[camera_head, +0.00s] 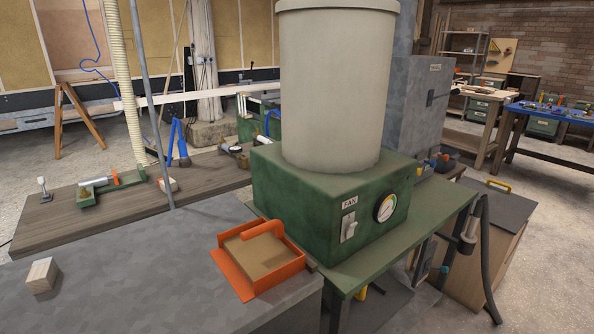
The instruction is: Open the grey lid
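A wooden box (466,268) stands on the floor at the right. A flat dark grey lid (484,210) with a yellow handle (499,186) at its far edge covers its top. The lid lies level and looks closed; its left part is hidden behind the green table and a dark hose. I take this as the grey lid, though its label, if any, does not show. My gripper is not in view.
A green fan unit (340,210) with a large pale drum stands on a green table (415,225) left of the lid. A dark hose (487,265) hangs before the box. An orange tray (232,275) sits on the near grey bench (130,280). Open floor lies right.

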